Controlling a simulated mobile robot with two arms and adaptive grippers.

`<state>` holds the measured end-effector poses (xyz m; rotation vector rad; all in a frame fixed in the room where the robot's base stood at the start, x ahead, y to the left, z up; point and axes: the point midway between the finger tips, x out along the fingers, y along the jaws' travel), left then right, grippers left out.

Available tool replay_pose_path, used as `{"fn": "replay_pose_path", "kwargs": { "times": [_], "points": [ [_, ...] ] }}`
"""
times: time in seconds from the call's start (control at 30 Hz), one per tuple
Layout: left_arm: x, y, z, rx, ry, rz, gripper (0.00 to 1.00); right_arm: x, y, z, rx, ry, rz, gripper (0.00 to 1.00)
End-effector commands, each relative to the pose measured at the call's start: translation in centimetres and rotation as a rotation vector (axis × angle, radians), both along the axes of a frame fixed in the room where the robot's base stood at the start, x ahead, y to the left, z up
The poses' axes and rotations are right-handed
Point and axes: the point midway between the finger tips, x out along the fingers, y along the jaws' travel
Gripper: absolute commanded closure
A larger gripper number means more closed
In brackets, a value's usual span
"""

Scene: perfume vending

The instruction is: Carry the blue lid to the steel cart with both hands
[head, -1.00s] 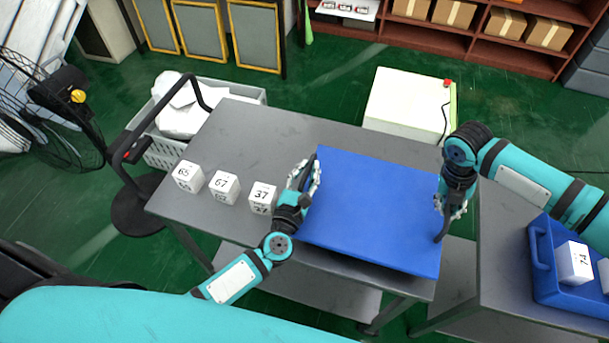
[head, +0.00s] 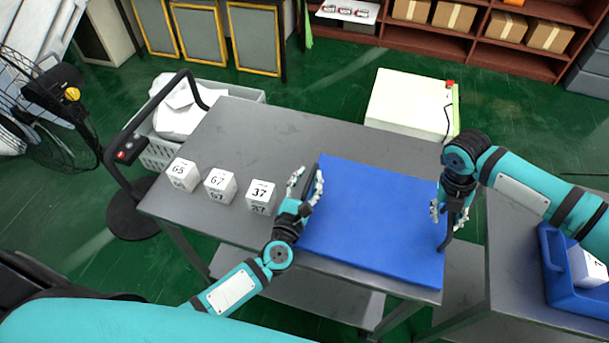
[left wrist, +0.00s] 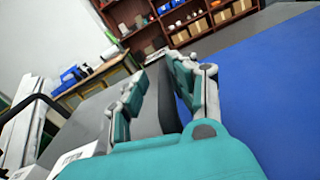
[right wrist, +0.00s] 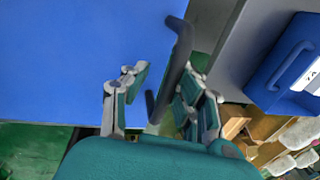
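The flat blue lid (head: 375,215) lies on the right part of the grey steel cart (head: 245,135), its near edge close to the cart's front edge. It has a dark handle at each end. My left gripper (head: 306,187) is open around the left handle (left wrist: 168,100); the left wrist view shows a gap between that handle and one finger. My right gripper (head: 450,213) is open around the right handle (right wrist: 175,65), with a gap to one finger in the right wrist view. Both grippers are still at the handles.
White numbered cubes 65 (head: 182,174), 67 (head: 220,186) and 37 (head: 260,197) stand on the cart left of the lid. A second grey table (head: 510,270) at right holds a blue box (head: 555,270) with a white cube. A white cabinet (head: 410,103) stands behind the cart.

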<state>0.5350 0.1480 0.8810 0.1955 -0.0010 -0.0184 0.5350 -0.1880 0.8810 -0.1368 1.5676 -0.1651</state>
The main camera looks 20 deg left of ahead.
Motion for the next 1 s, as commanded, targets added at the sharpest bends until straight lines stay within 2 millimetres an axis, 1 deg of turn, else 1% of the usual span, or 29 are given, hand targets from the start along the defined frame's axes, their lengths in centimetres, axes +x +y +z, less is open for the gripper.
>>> {"fn": "replay_pose_path", "kwargs": {
  "times": [0.03, 0.2, 0.5, 0.73, 0.83, 0.93, 1.0],
  "points": [
    [-0.1, -0.2, -0.1, -0.001, 0.002, -0.005, 0.65, 0.0, 0.2, 0.1, 0.004, -0.002, 0.002, 0.71],
    [-0.1, -0.1, 0.0, 0.0, 0.002, -0.002, 0.66, 0.0, 0.1, 0.1, 0.001, -0.002, 0.001, 0.71],
    [-0.1, 0.0, -0.1, 0.0, 0.002, -0.001, 0.26, 0.0, 0.0, 0.1, -0.001, -0.001, 0.0, 0.71],
    [0.0, 0.1, 0.0, 0.001, 0.001, 0.002, 0.26, 0.0, -0.1, 0.0, -0.003, 0.0, -0.001, 0.71],
    [-0.4, 0.1, -0.1, 0.001, 0.002, 0.002, 0.26, 0.0, -0.2, 0.0, -0.003, 0.0, -0.001, 0.71],
    [-1.5, 0.2, -0.1, 0.0, 0.004, 0.003, 0.26, 0.0, -0.2, 0.0, -0.004, 0.001, -0.002, 0.71],
    [-2.8, 0.2, -0.1, -0.001, 0.004, 0.003, 0.26, 0.0, -0.2, 0.0, -0.004, 0.001, -0.002, 0.71]
  ]
}}
